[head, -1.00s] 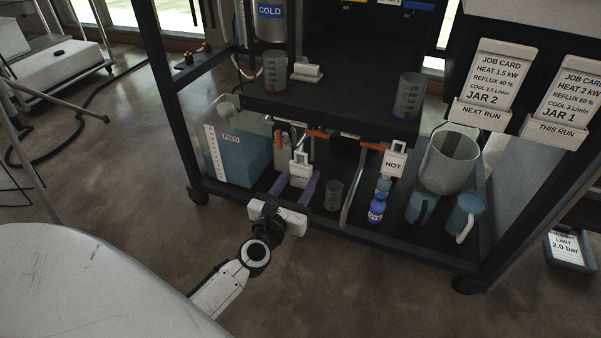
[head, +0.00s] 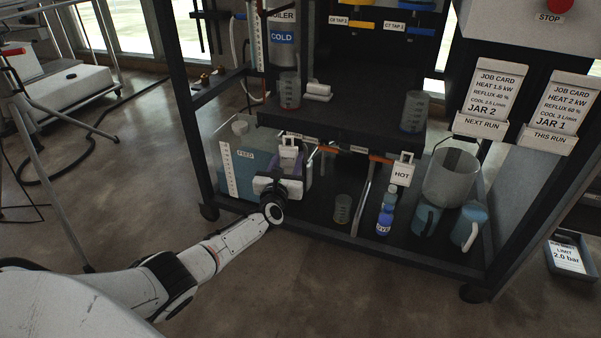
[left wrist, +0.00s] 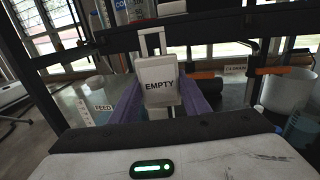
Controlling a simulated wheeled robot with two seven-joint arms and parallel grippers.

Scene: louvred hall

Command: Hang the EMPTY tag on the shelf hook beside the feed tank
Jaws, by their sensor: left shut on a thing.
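The white EMPTY tag (left wrist: 159,84) with its open loop on top is upright between the purple fingers of my left gripper (left wrist: 160,100), which is shut on it. In the head view the tag (head: 288,161) and my left gripper (head: 284,172) are in front of the right part of the blue feed tank (head: 240,168), just below the upper shelf's front edge (head: 335,143). The tank's FEED label (left wrist: 103,107) shows left of the tag in the wrist view. I cannot make out the hook beside the tank or whether the loop touches it. My right gripper is not in view.
A HOT tag (head: 402,173) hangs further right under the shelf, near orange-handled taps (head: 380,159). On the lower deck stand a small beaker (head: 342,209), a blue bottle (head: 384,221), blue jugs (head: 426,217) and a large clear vessel (head: 451,176).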

